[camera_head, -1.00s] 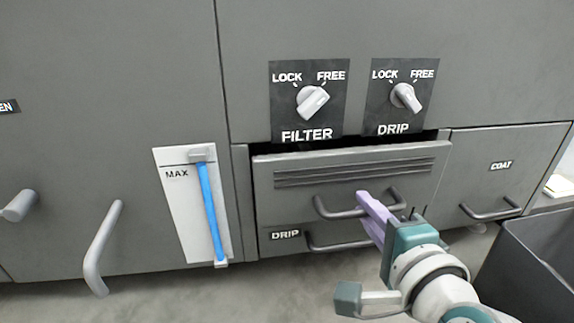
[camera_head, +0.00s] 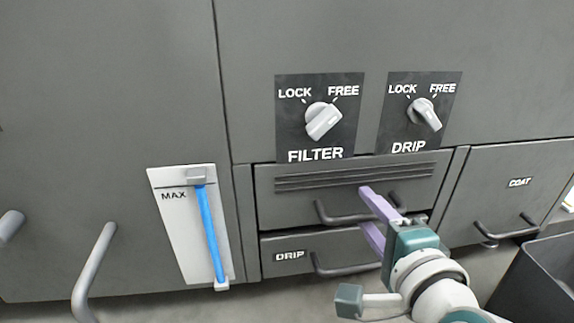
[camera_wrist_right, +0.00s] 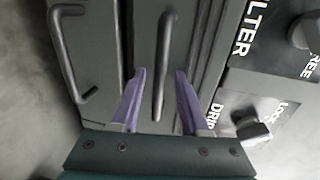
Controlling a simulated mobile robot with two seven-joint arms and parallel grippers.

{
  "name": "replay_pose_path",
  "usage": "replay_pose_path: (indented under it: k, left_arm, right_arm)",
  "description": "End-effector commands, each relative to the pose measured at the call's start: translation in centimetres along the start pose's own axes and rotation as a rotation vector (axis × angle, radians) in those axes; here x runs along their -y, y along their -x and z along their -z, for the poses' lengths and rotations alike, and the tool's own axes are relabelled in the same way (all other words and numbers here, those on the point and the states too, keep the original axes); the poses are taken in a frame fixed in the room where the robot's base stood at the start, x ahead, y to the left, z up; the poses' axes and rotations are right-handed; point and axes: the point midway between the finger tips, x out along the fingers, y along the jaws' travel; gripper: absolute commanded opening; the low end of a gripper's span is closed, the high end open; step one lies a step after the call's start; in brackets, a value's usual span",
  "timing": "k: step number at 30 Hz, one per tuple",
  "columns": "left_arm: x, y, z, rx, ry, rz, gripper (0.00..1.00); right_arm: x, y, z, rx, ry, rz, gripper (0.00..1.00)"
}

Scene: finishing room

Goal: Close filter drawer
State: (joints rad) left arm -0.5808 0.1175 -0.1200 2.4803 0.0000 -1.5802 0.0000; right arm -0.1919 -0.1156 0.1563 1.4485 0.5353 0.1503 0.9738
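The grey filter drawer (camera_head: 300,205), with a slotted upper strip, sits under the FILTER knob (camera_head: 323,121). Its front looks about level with the surrounding cabinet, with no wide dark gap above it. Its dark bar handle (camera_head: 345,218) also shows in the right wrist view (camera_wrist_right: 163,65). My right gripper (camera_head: 372,222) is at this handle, its purple fingers spread apart. In the wrist view the handle lies between the fingertips (camera_wrist_right: 160,76), with space on both sides. Part of the handle is hidden by the fingers. My left gripper is out of view.
The DRIP drawer (camera_head: 285,268) with its own handle is directly below. A DRIP knob (camera_head: 424,113) is above right. A COAT drawer (camera_head: 500,190) and a dark bin (camera_head: 545,270) stand at the right. A MAX gauge with a blue strip (camera_head: 210,230) is at the left.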

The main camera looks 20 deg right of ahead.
Motion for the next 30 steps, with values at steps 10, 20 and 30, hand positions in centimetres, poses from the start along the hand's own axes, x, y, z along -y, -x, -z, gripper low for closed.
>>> replay_pose_path:
  k: [10, 20, 30]
  left_arm:
    - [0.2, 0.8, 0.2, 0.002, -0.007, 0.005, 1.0]
    - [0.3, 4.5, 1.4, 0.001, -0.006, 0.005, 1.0]
    - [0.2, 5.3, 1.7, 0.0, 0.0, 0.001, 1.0]
  right_arm:
    - [0.2, 1.0, 0.0, 0.001, 0.001, -0.003, 0.46]
    - [0.4, 7.4, 0.0, 0.002, 0.003, -0.005, 0.46]
    - [0.1, 9.9, 0.0, 0.001, 0.0, 0.0, 0.46]
